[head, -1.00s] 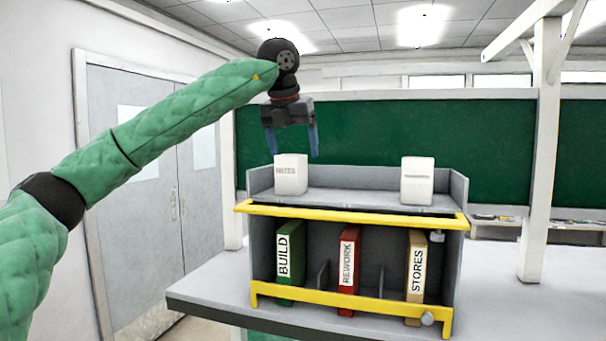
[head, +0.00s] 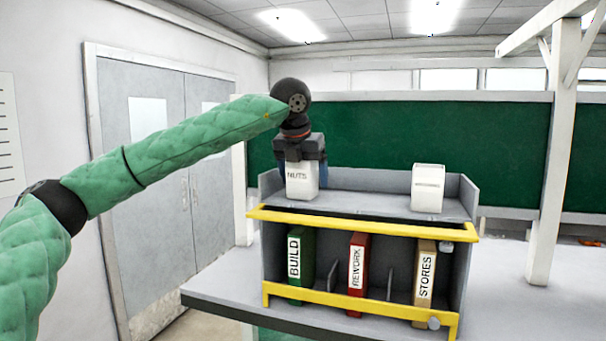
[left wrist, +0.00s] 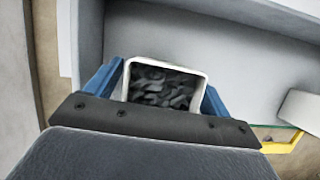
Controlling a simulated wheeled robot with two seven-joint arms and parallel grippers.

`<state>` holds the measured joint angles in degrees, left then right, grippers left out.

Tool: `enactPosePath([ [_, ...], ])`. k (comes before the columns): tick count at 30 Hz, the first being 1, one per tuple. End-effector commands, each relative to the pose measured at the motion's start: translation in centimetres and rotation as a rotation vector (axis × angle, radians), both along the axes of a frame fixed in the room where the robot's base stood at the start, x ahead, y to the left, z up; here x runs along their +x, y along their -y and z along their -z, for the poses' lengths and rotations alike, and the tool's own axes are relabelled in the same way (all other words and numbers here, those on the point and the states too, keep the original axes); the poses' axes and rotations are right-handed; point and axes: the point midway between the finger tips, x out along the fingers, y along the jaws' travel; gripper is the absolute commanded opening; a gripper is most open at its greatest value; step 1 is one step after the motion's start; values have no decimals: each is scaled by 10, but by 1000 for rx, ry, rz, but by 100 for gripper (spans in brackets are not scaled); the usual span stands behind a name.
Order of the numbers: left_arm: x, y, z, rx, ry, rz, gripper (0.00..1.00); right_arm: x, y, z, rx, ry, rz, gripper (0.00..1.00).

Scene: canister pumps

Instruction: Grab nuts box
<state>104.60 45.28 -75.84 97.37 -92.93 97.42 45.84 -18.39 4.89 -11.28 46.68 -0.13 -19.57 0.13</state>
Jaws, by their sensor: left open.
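The white nuts box (head: 301,183), labelled NUTS, stands on the left part of the grey top shelf. My left gripper (head: 303,172) points down over it, its blue fingers on either side of the box. In the left wrist view the open-topped nuts box (left wrist: 164,86) holds dark pieces and sits between the two fingers of the left gripper (left wrist: 164,92). The jaws are open, with the fingers close beside the box walls. The gripper body hides the upper part of the box in the head view. My right gripper is not in view.
A second white box (head: 428,189) stands at the right of the grey top shelf (head: 365,203). Below are binders BUILD (head: 294,262), REWORK (head: 357,275) and STORES (head: 425,280) behind yellow rails. The shelf's low back and side walls rise near the gripper.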

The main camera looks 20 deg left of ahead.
Motion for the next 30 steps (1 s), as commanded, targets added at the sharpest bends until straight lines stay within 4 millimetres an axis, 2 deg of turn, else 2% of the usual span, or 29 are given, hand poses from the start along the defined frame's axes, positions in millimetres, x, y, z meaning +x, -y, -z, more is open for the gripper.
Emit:
enactPosePath([
  [8, 0, 0, 2, 0, 0, 0, 80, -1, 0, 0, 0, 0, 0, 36],
  [16, 0, 0, 1, 0, 0, 0, 27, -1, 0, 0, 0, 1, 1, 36],
  [29, 0, 1, -5, 0, 1, 0, 25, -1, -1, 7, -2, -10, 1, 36],
  [30, 1, 1, -8, 0, 2, 0, 25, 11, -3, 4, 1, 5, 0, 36],
])
